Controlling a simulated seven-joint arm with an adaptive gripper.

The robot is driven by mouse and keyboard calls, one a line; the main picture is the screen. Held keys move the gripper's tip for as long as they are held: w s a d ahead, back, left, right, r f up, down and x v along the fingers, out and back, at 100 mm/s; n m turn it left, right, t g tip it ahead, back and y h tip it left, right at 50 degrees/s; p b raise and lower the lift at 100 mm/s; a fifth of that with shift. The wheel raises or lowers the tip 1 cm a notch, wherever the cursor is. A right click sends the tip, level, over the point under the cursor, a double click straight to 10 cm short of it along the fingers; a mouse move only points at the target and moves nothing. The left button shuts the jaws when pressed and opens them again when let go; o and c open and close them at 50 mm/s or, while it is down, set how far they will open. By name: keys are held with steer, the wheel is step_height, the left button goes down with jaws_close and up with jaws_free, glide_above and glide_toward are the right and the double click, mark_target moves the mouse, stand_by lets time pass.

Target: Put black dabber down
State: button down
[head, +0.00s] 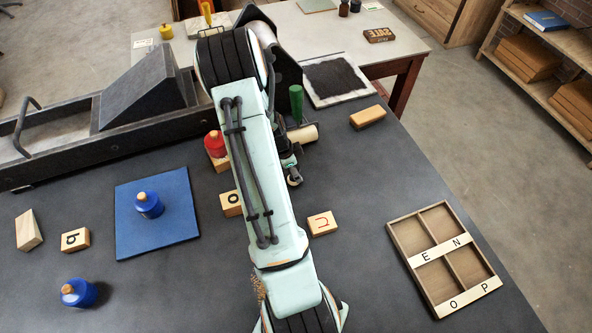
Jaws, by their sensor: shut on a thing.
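My gripper (291,170) shows only in part, past the right edge of my pale arm in the middle of the head view. It is shut on the black dabber. The dabber itself is hidden behind my arm, so its tilt and its height above the table cannot be told. A blue dabber (149,206) with a wooden knob stands on the blue mat (180,231) to the left. A second blue dabber (82,293) stands at the front left. A red dabber (214,144) stands beside my arm, over a wooden block.
A dark press (95,135) fills the back left. A green-handled tool (296,104) and a cream cylinder (302,133) lie just past my arm. Letter blocks (322,223) lie around. A divided wooden tray (410,230) is at right. The dark table (385,185) is clear between.

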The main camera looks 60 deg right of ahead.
steer(key=shift+f, duration=0.15)
steer(key=c, duration=0.7)
jaws_free()
steer(key=v, duration=1.2)
